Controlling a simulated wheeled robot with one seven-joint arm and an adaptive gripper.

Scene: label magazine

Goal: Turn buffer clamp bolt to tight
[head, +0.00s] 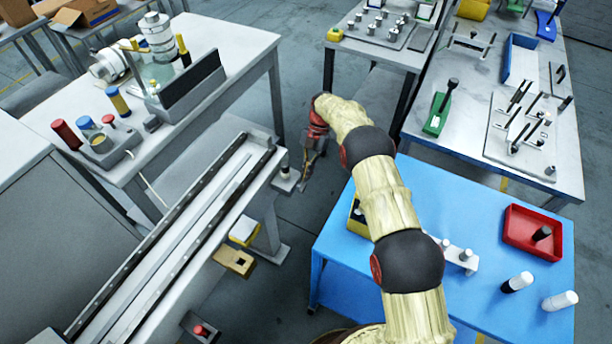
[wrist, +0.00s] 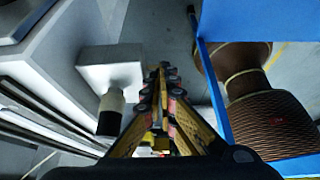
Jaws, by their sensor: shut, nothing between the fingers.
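In the wrist view the cylinder (wrist: 111,112) stands against the pale block (wrist: 112,70), left of my fingers. My gripper (head: 304,187) points down just right of the block, apart from it. Its fingers (wrist: 162,72) are together with nothing between them. Whether the bolt is loose or tight cannot be seen.
A blue table (head: 335,245) with a red tray (head: 518,232) stands on the right. A bench (head: 235,50) with spools stands at the upper left. A yellow-topped box (head: 244,232) and a tan block (head: 234,262) sit beside the rail. Open floor lies between the rail and the blue table.

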